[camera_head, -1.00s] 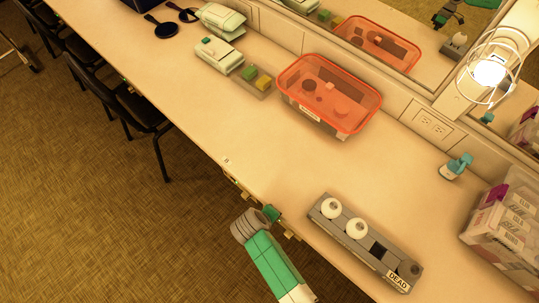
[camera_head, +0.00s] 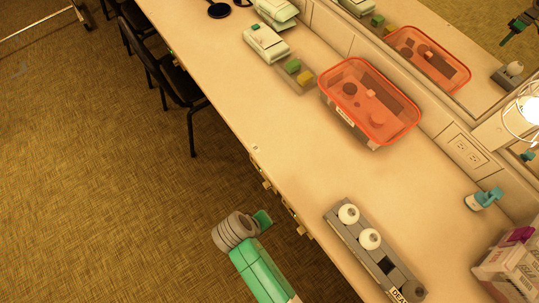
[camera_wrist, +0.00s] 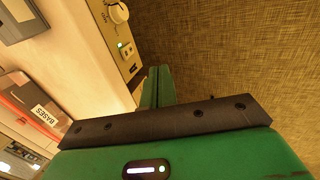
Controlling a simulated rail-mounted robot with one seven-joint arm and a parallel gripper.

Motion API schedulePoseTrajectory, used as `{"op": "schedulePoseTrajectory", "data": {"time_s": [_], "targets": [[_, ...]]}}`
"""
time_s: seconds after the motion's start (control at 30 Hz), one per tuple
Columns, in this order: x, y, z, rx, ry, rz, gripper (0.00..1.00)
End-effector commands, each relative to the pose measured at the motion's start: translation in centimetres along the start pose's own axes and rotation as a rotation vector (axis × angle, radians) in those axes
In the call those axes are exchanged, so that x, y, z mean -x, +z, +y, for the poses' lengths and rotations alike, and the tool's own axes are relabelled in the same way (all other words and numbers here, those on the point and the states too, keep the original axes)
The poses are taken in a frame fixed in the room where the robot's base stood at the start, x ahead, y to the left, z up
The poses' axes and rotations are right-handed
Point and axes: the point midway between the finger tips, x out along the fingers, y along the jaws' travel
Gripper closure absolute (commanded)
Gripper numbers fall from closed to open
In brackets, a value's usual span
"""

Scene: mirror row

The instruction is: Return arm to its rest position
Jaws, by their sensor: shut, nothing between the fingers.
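My gripper shows in the wrist view (camera_wrist: 158,72), its two green fingers pressed together with nothing between them. The fingers point out over the carpet, beside the counter's front face.
The counter (camera_head: 310,150) holds an orange-rimmed bin (camera_head: 370,103), a grey holder with white bulbs (camera_head: 373,250), a teal-topped bottle (camera_head: 483,199) and a clear box of cartons (camera_head: 510,265). A black chair (camera_head: 170,80) stands at the front. The carpet (camera_head: 100,190) is open.

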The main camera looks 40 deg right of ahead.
Motion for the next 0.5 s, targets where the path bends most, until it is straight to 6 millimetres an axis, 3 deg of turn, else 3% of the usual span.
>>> {"op": "schedulePoseTrajectory", "data": {"time_s": [0.5], "targets": [[0.61,0.0,-0.12,0.0,0.0,0.0,1.0]]}}
